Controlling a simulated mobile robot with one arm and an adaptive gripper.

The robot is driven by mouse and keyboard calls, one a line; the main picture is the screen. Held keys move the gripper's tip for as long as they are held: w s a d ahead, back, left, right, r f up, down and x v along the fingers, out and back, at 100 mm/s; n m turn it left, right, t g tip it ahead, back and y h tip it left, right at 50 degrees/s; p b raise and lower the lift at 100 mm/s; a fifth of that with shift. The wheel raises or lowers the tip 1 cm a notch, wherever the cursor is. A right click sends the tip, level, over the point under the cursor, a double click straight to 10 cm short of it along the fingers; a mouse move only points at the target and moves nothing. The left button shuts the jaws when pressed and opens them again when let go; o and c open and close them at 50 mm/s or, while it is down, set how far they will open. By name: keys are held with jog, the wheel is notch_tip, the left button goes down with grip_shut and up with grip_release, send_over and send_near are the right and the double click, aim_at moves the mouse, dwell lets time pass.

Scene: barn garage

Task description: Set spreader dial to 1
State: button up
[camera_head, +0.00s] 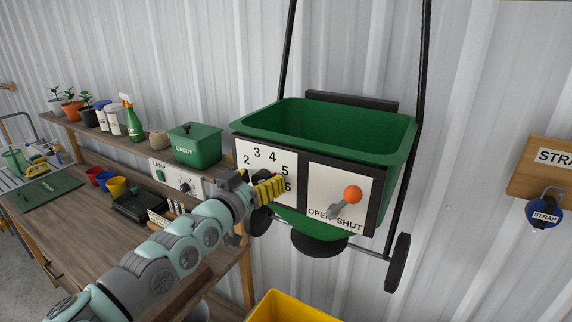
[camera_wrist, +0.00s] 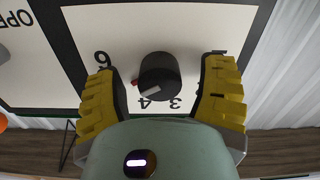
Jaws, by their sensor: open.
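The green spreader (camera_head: 330,130) hangs against the wall, with a white numbered dial plate (camera_head: 255,148) on its front. My gripper's yellow fingers (camera_wrist: 160,80) are open, one on each side of the knob, with visible gaps.
Right of the dial plate is an OPEN/SHUT plate with an orange-knobbed lever (camera_head: 352,195). A workbench (camera_head: 75,215) with a green caddy (camera_head: 195,145), pots and cups runs along the left. A yellow bin (camera_head: 288,308) stands below.

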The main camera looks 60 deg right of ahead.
jog(key=shift+o, duration=0.2)
grip_shut()
dwell(0.6)
